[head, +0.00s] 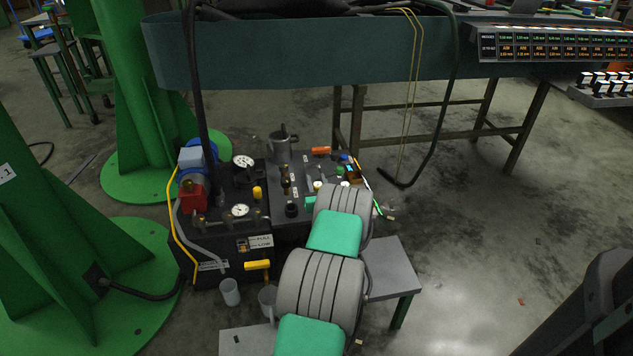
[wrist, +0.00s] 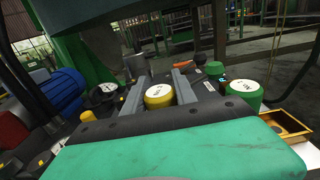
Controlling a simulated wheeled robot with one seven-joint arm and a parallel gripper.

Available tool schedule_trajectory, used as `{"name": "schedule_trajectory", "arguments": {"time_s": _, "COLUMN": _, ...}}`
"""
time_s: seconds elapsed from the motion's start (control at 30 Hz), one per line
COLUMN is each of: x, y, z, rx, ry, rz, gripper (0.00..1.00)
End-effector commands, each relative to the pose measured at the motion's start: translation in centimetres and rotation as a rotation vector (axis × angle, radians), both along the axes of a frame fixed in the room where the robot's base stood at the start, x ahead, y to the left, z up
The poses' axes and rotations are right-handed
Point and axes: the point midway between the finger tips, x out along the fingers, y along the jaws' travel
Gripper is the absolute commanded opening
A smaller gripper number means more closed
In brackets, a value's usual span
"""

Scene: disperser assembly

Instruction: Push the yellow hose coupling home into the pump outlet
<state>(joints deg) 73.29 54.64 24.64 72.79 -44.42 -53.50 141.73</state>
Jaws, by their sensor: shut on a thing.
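In the wrist view, a yellow round piece with a white labelled top (wrist: 159,96) sits between the two grey fingers of my gripper (wrist: 159,93). I take it as the yellow hose coupling. The fingers are shut on its sides. Its lower part is hidden by my gripper body, so I cannot tell how it sits below. In the head view my arm covers most of the gripper. The pump with a blue motor (head: 208,152) and red body (head: 193,197) stands at the left of the dark bench. I cannot make out the pump outlet for certain.
A green labelled cylinder (wrist: 242,94) stands right of my gripper, near a brass-coloured tray (wrist: 278,127). Gauges (head: 243,161), a grey can (head: 283,146) and small fittings crowd the bench top. A green column (head: 140,90) stands left. Open floor (head: 500,250) lies right.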

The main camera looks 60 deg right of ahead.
Motion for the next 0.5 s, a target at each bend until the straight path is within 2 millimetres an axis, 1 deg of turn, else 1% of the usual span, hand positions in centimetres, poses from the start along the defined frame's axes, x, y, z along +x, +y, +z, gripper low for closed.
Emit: {"name": "schedule_trajectory", "arguments": {"time_s": 0.5, "x": 0.0, "y": -0.1, "z": -1.2, "rx": -0.003, "ry": -0.003, "rz": 0.0, "gripper": 0.0}}
